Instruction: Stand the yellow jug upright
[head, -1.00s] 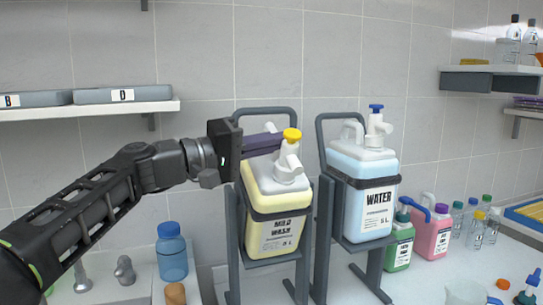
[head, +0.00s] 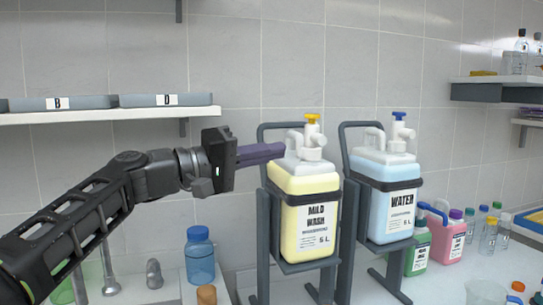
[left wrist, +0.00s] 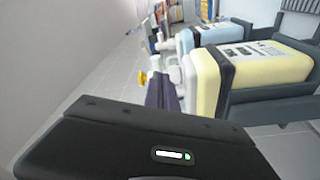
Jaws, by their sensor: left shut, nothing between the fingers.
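The yellow jug (head: 302,190), labelled MILD WASH, with a white pump and yellow cap, stands upright in its dark grey cradle. It is level with the blue WATER jug beside it. My left gripper (head: 277,153), with purple fingers, is shut and empty just left of the jug's top, near the pump. Whether the fingertips touch the jug, I cannot tell. In the left wrist view the fingers (left wrist: 163,92) lie beside the yellow jug (left wrist: 263,75). My right gripper is not in view.
The WATER jug (head: 384,205) stands in a second cradle to the right. A blue bottle (head: 199,255) stands on the counter below my left arm. Green and pink jugs (head: 449,240) and small bottles stand at right. A wall shelf (head: 110,113) with grey trays is behind my arm.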

